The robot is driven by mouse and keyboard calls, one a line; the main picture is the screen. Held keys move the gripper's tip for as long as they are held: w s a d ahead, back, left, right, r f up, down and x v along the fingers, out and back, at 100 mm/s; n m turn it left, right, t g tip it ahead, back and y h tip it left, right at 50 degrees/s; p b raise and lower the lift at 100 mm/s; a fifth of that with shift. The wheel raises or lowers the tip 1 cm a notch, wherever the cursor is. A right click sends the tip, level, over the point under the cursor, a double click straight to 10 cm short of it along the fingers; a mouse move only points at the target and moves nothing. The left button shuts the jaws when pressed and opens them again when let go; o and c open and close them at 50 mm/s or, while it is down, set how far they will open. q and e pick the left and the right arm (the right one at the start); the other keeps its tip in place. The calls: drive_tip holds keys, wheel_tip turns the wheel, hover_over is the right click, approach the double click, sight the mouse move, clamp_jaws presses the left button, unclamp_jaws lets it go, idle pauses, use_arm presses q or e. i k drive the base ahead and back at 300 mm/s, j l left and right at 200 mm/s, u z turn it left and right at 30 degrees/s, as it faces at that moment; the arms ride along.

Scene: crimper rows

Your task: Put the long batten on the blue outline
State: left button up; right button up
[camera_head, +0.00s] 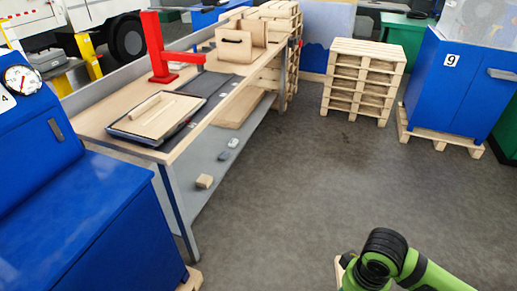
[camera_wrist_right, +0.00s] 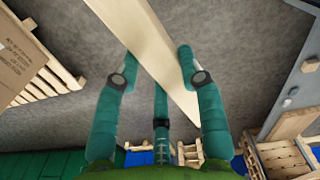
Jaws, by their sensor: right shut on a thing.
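The long batten (camera_wrist_right: 146,34) is a pale wooden bar. In the right wrist view it runs from the top edge down to the right, between the fingers of my right gripper (camera_wrist_right: 159,65), which is shut on it. A grey floor lies below it. In the head view my right arm comes in at the bottom right; its gripper cannot be made out there. A small pale wooden bit shows beside that arm, and I cannot tell whether it is the batten. My left gripper is in neither view. I cannot make out the blue outline.
A workbench (camera_head: 92,112) at the left carries a board (camera_head: 158,117) with a short wooden piece, a red stand (camera_head: 160,62) and wooden boxes (camera_head: 235,45). A blue cabinet (camera_head: 85,215) stands in front of it. Stacked pallets (camera_head: 362,80) stand behind. The middle floor is clear.

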sight(160, 111)
drive_tip(key=i+l+u, duration=0.2)
drive_tip(key=u, duration=0.2)
drive_tip(key=i+l+u, duration=0.65)
drive_tip(key=u, duration=0.15)
drive_tip(key=i+l+u, duration=0.2)
drive_tip(key=l+u, duration=0.25)
